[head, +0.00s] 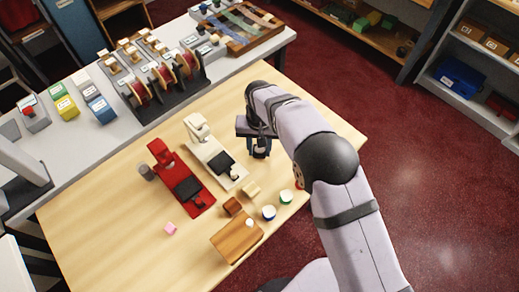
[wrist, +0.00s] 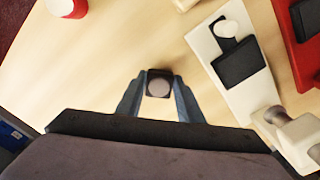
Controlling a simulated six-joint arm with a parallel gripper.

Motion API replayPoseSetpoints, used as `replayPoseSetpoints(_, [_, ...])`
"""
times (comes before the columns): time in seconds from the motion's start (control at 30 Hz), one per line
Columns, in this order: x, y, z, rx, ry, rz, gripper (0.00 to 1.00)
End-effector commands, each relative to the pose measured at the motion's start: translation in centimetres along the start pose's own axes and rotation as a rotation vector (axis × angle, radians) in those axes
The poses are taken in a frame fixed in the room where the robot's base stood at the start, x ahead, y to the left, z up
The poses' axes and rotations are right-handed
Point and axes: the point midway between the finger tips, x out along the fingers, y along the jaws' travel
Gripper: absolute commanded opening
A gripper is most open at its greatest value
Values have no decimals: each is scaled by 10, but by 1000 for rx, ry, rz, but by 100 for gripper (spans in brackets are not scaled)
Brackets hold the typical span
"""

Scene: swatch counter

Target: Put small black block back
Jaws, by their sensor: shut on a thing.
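My gripper (head: 260,154) is over the right part of the wooden table, right of the white stand. In the wrist view its blue-grey fingers (wrist: 158,92) are shut on the small black block (wrist: 158,76), which has a round grey spot on its top. In the head view the block is mostly hidden between the fingers. I cannot tell whether it touches the table. The white stand (head: 238,173) has a black pad and also shows in the wrist view (wrist: 206,43). A red stand (head: 203,207) with a similar black pad is left of it.
Near the stands are a brown block (head: 232,206), a pale wood block (head: 251,189), a pink cube (head: 170,229), a wooden board (head: 232,243), and blue (head: 268,213), green (head: 286,197) and red (wrist: 66,8) lidded pots. A grey counter (head: 105,150) with spools runs behind. Bare table surrounds my gripper.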

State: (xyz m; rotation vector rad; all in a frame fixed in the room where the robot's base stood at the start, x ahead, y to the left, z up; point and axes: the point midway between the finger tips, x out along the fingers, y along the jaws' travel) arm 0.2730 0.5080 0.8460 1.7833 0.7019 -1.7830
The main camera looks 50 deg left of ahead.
Motion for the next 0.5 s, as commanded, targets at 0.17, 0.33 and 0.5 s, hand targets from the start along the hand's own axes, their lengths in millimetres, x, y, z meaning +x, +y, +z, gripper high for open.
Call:
replayPoseSetpoints(0.17, [-5, 0, -1, 0, 2, -1, 8])
replayPoseSetpoints(0.33, [-23, 0, -1, 0, 4, -2, 8])
replayPoseSetpoints(0.5, [-52, 0, -1, 0, 5, -2, 8])
